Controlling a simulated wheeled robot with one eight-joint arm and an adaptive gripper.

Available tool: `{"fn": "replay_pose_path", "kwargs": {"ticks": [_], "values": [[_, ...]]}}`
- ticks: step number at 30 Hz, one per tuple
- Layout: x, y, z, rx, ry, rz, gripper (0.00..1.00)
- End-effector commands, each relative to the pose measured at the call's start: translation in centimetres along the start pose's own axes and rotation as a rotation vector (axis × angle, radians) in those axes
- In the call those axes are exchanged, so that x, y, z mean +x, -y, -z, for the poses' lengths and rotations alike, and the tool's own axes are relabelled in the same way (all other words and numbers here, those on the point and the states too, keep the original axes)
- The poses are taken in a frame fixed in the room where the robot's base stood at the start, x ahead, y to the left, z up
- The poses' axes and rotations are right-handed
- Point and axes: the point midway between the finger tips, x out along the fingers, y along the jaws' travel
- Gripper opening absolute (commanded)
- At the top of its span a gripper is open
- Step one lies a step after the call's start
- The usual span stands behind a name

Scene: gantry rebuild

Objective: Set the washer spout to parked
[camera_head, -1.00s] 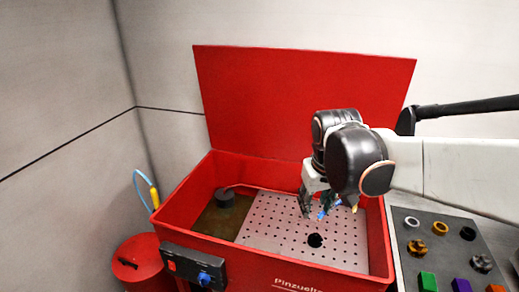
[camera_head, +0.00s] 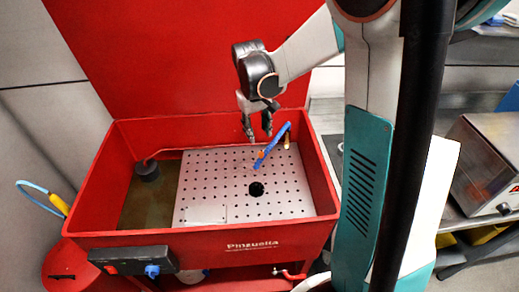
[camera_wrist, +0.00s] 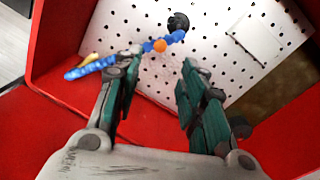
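The washer spout (camera_head: 273,146) is a blue segmented hose over the right part of the red parts washer's basin (camera_head: 327,188). It slants from back right to front left, its lower end close to the round drain hole (camera_head: 256,189). It also shows in the wrist view (camera_wrist: 97,66), running across ahead of the fingers, with an orange spot (camera_wrist: 160,45) on it. My gripper (camera_head: 259,134) hangs just left of and behind the spout. In the wrist view my gripper (camera_wrist: 161,60) has its fingers apart with nothing between them. Whether a fingertip touches the hose is unclear.
The perforated plate (camera_head: 205,170) fills most of the basin. The red lid (camera_head: 170,50) stands open behind it. A control box (camera_head: 133,262) is on the front. A steel machine (camera_head: 490,150) stands at the right.

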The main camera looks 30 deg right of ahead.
Motion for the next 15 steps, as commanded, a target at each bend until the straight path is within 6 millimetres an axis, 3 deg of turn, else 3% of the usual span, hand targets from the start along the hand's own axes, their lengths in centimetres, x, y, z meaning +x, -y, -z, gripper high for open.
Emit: {"fn": "replay_pose_path", "kwargs": {"ticks": [1, 6, 15], "values": [[1.4, 0.0, 0.0, 0.001, 0.0, 0.0, 0.38], [4.8, 0.0, 0.0, 0.0, 0.0, 0.0, 0.38], [8.8, 0.0, 0.0, 0.0, -0.001, 0.0, 0.38]]}}
